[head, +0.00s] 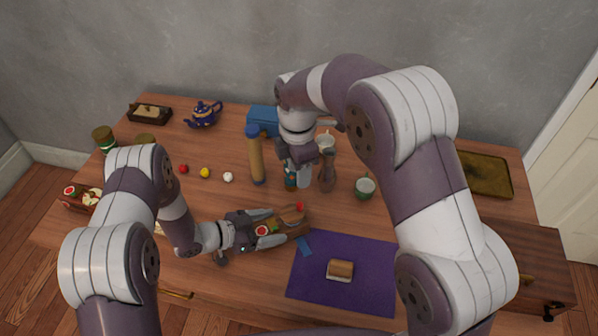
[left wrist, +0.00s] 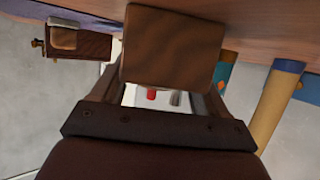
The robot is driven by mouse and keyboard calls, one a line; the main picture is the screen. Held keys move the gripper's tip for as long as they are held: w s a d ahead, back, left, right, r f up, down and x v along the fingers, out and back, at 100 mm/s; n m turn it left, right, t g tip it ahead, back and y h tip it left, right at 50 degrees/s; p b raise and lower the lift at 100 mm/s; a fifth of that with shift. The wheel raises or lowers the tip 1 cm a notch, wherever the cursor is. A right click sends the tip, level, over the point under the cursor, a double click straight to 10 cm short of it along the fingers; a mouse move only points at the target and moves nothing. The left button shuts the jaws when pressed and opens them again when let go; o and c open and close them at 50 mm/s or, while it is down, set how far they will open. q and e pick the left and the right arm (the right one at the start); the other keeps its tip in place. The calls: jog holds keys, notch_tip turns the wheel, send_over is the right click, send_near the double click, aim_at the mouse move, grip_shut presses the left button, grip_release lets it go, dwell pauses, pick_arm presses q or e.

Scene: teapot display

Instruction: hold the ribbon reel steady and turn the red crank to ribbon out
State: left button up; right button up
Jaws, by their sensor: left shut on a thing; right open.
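The ribbon reel (head: 291,217) is a small brown wooden piece near the table's front middle, largely covered by my left gripper (head: 287,224). My left gripper is shut on it from the left. In the left wrist view the reel's wooden side (left wrist: 172,48) fills the space ahead of the fingers. The red crank (head: 299,206) shows as a small red spot at the reel's far side; a red bit (left wrist: 151,95) also shows between the fingers. A short blue ribbon end (head: 303,245) lies by the mat. My right gripper (head: 297,180) is open, pointing down beyond the reel, apart from the crank.
A tan roll with blue ends (head: 256,158), a brown bottle (head: 327,172) and a green cup (head: 365,187) stand around my right gripper. A purple mat (head: 310,280) with a wooden block (head: 340,270) lies at front right. A blue teapot (head: 204,113) stands at the back left.

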pick_arm(q)
jog(key=o, duration=1.3)
jog(key=shift+o, duration=0.2)
jog(key=shift+a+r, duration=0.15)
jog(key=shift+a, duration=0.15)
jog(key=v, duration=1)
jog(key=shift+s+a+r, duration=0.2)
jog(key=shift+s+a, duration=0.05)
jog(key=shift+a, duration=0.05)
jog(key=w+a+r+n+t+y+p, duration=0.1)
jog(key=w+a+r+n+t+y, duration=0.1)
jog(key=w+a+r+n+y, duration=0.55)
jog(key=s+d+r+n+g+y, duration=0.1)
jog(key=s+r+n+g+y, duration=0.1)
jog(key=s, duration=0.7)
jog(key=s+d+r+n+g+y, duration=0.1)
jog(key=s+r+n+g+y, duration=0.2)
jog(key=s, duration=0.6)
notch_tip(320, 180, up, 2)
jog(key=shift+s+r+n+p, duration=0.2)
jog(key=shift+n+p, duration=0.15)
jog(key=shift+n, duration=0.2)
pick_arm(e)
jog(key=s+d+r+m+t, duration=0.1)
jog(key=s+d+m, duration=1.2)
jog(key=s+m, duration=0.4)
jog(key=m, duration=0.4)
jog(key=shift+s+d, duration=0.25)
